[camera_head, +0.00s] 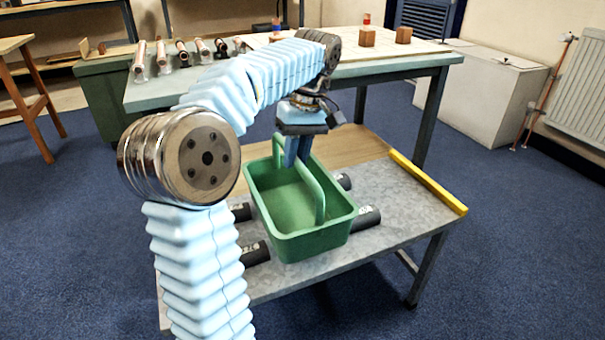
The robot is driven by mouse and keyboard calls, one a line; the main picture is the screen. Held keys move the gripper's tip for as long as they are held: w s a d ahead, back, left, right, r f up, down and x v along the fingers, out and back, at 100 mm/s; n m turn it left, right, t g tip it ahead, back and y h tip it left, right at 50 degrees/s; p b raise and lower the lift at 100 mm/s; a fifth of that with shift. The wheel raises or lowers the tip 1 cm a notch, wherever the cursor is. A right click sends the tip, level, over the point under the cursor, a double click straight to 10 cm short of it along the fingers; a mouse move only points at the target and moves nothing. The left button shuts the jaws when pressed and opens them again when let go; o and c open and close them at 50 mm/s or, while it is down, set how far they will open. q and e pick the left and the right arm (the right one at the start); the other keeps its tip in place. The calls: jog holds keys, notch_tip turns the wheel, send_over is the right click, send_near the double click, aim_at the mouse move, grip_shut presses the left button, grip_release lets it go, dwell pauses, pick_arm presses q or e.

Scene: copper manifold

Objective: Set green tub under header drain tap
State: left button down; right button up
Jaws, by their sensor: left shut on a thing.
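The green tub (305,238) is an open rectangular tub with a tall handle across its middle. It sits on or just above the grey low table (397,207); I cannot tell which. My left gripper (297,160) points down at the far part of the tub's handle and is shut on it. The fingertips partly cover the handle there. My right gripper is not in view. I cannot make out a header drain tap for certain in this view.
Several black cylinders (366,219) lie around the tub. A yellow strip (428,182) edges the low table's right side. Behind stands a higher workbench (400,69) with copper fittings (139,57) and wooden blocks (367,37). Blue floor (500,250) is clear at right.

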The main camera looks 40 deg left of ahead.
pick_arm(q)
jog(key=shift+w+a+f+b, duration=0.1)
jog(key=shift+w+f+b, duration=0.15)
jog(key=shift+f, duration=0.65)
jog(key=shift+w+d+f+b, duration=0.1)
jog(key=shift+w+f, duration=0.3)
jog(key=shift+f, duration=0.5)
jog(key=shift+w+a+f+b, duration=0.1)
jog(key=shift+w+f+b, duration=0.15)
jog(key=shift+f, duration=0.65)
jog(key=shift+f, duration=0.2)
jog(key=c, duration=1.1)
grip_release()
jog(key=shift+o, duration=0.2)
jog(key=shift+r, duration=0.1)
